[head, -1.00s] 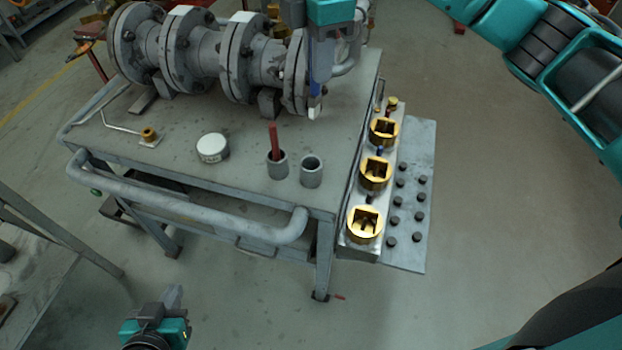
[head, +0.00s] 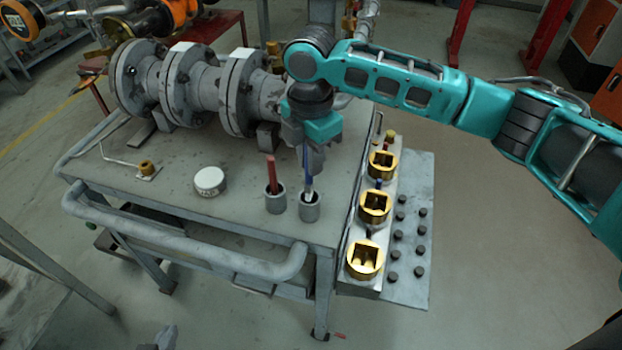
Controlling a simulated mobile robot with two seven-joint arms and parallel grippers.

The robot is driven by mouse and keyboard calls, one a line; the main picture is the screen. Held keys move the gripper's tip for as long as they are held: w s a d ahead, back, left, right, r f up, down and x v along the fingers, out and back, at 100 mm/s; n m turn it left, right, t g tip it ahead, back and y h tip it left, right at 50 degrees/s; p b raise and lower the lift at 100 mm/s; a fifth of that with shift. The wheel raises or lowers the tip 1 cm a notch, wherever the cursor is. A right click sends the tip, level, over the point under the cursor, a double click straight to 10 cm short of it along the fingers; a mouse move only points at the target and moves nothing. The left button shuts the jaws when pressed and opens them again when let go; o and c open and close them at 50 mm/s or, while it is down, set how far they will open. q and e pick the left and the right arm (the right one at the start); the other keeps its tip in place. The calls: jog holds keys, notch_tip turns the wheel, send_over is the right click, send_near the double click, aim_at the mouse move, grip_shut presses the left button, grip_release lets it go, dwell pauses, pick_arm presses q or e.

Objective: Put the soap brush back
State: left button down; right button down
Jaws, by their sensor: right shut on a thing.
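My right gripper (head: 312,155) is shut on the blue-handled brush (head: 307,170) and holds it roughly upright over the right grey cup (head: 310,210). The brush's pale lower end is at the cup's mouth and seems to reach into it; how deep is hidden. A red-handled brush (head: 271,173) stands in the left grey cup (head: 275,202), beside the right one. Which brush is the soap brush is not marked. My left gripper (head: 167,336) shows only in part at the bottom edge, far from the cups, and its jaws are unclear.
The grey cart top (head: 235,210) also bears a white round tin (head: 210,181), a bent rod with a brass end (head: 146,168) and the large flanged valve (head: 195,85). Brass sockets (head: 375,206) line its right edge. The cart's front middle is clear.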

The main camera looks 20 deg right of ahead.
aim_at(311, 180)
notch_tip(311, 180, down, 6)
jog(key=shift+r, duration=0.15)
dwell(0.3)
jog(key=c, duration=1.1)
grip_release()
notch_tip(311, 180, up, 12)
jog(key=shift+r, duration=0.1)
